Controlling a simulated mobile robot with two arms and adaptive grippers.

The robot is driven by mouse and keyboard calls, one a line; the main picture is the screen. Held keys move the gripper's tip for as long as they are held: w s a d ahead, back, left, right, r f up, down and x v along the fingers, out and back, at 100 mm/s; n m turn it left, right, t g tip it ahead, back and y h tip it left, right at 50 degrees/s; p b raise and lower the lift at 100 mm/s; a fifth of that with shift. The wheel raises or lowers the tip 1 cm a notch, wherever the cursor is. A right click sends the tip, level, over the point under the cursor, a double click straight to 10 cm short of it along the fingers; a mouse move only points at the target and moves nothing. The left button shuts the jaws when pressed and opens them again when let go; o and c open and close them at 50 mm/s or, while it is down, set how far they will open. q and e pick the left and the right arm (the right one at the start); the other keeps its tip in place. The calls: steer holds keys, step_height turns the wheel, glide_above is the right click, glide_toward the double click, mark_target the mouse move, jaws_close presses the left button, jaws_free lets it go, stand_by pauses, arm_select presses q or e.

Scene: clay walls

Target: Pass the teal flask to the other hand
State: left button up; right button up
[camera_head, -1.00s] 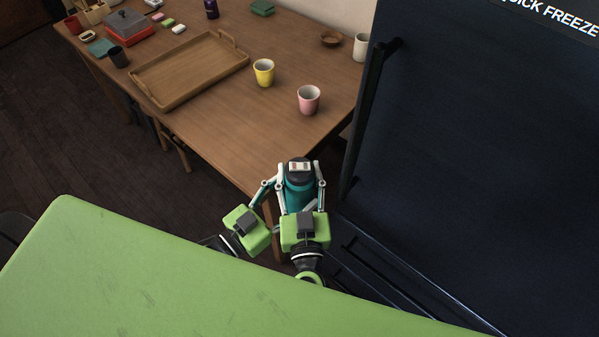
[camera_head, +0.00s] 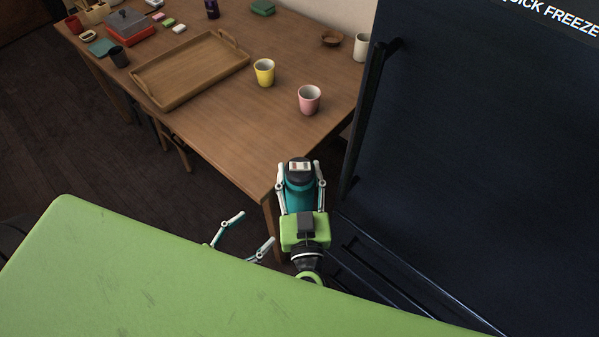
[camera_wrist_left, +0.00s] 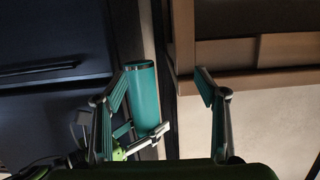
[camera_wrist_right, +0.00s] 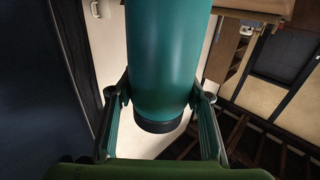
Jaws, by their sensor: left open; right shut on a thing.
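The teal flask (camera_head: 299,196) with a dark lid is in front of the table's near corner in the head view. My right gripper (camera_head: 301,172) is shut on it, one finger on each side. The flask fills the middle of the right wrist view (camera_wrist_right: 162,60), between the fingers of my right gripper (camera_wrist_right: 160,100). My left gripper (camera_head: 250,232) is open and empty, to the left of the flask and apart from it. In the left wrist view the flask (camera_wrist_left: 143,98) shows beyond the open left gripper (camera_wrist_left: 168,82), towards its left finger.
The wooden table (camera_head: 215,125) bears a wooden tray (camera_head: 150,95), a yellow cup (camera_head: 264,74) and a pink cup (camera_head: 309,101). A dark freezer (camera_head: 470,150) with a long handle stands close on the right. Open floor lies left of my left gripper.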

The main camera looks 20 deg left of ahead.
arm_select(q)
steer(key=s+a+f+n+g+y, duration=0.1)
steer(key=s+a+f+g+y, duration=0.2)
steer(key=f, duration=0.8)
steer(key=s+a+f+n+g+y, duration=0.15)
steer(key=s+f, duration=0.25)
steer(key=f, duration=0.6)
steer(key=s+d+f+g+y, duration=0.1)
steer(key=s+d+f+g, duration=0.2)
steer(key=s+f+g, duration=0.5)
steer(key=s+f, duration=0.5)
steer(key=s, duration=0.5)
steer(key=shift+f, duration=0.3)
steer(key=shift+d+g, duration=0.1)
steer(key=shift+g, duration=0.15)
